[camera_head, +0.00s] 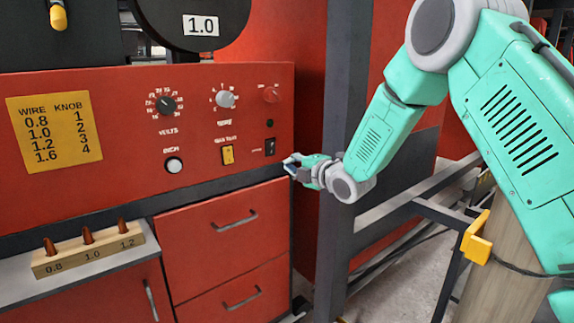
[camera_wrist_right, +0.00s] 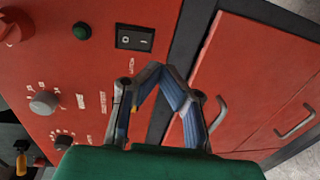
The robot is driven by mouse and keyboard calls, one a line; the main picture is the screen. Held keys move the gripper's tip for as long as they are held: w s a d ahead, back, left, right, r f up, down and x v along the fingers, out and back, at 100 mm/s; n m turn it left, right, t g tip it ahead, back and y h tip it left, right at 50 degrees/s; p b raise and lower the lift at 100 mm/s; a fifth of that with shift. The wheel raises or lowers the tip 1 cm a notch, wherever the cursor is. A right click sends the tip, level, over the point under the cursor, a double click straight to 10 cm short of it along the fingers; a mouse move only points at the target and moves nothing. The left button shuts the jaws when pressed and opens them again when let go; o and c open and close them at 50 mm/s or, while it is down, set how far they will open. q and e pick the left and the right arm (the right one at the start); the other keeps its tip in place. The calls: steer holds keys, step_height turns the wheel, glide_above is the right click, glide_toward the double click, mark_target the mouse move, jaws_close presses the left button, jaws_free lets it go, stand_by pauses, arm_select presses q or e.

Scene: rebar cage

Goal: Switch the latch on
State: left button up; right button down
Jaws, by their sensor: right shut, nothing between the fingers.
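A black rocker switch (camera_head: 270,146) is set in the red control panel (camera_head: 120,95), near its lower right corner. It also shows in the right wrist view (camera_wrist_right: 135,38), with a circle mark and a line mark on its face. My right gripper (camera_head: 291,164) is just right of and below the switch, by the panel's edge. In the right wrist view my right gripper's fingertips (camera_wrist_right: 155,72) meet, with nothing between them, and appear just below the switch. I cannot tell whether they touch the panel. My left gripper is not in view.
A dark upright post (camera_head: 345,100) stands behind my right arm. A wooden tip holder (camera_head: 88,250) sits at lower left.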

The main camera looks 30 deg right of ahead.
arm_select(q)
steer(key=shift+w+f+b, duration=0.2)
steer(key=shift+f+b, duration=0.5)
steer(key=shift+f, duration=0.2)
arm_select(e)
steer(key=s+f, duration=0.1)
steer(key=s, duration=0.5)
steer(key=shift+s+d, duration=0.3)
steer(key=shift+d, duration=0.1)
steer(key=shift+s+r, duration=0.1)
